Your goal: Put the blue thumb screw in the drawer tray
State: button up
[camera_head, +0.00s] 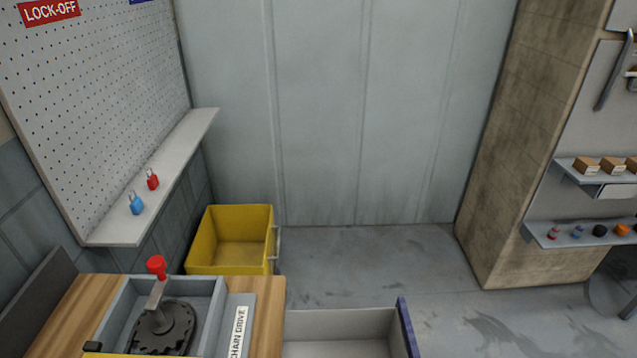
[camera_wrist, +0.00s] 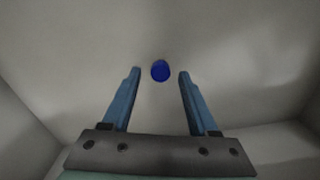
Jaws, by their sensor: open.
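In the wrist view, a small round dark-blue piece, which looks like the blue thumb screw (camera_wrist: 160,70), shows against a pale grey surface, between and just beyond my fingertips. My gripper (camera_wrist: 159,72) is open, with a gap between each blue finger and the piece. Pale walls rise at both sides, like the inside of a tray. In the head view, the drawer tray (camera_head: 345,322) is open at the bottom, pale grey with a blue front panel at its right. Its near part is cut off by the frame, and my gripper does not show there.
A wooden bench (camera_head: 268,300) holds a grey box with a dark gear and a red knob (camera_head: 156,265). A yellow bin (camera_head: 230,268) stands behind. Red and blue padlocks (camera_head: 136,204) sit on the left ledge. The right shelf (camera_head: 590,238) holds small coloured knobs. Floor right of the drawer is clear.

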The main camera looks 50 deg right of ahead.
notch_tip(320, 180, up, 11)
jog(key=p, duration=0.1)
jog(key=shift+r, duration=0.1)
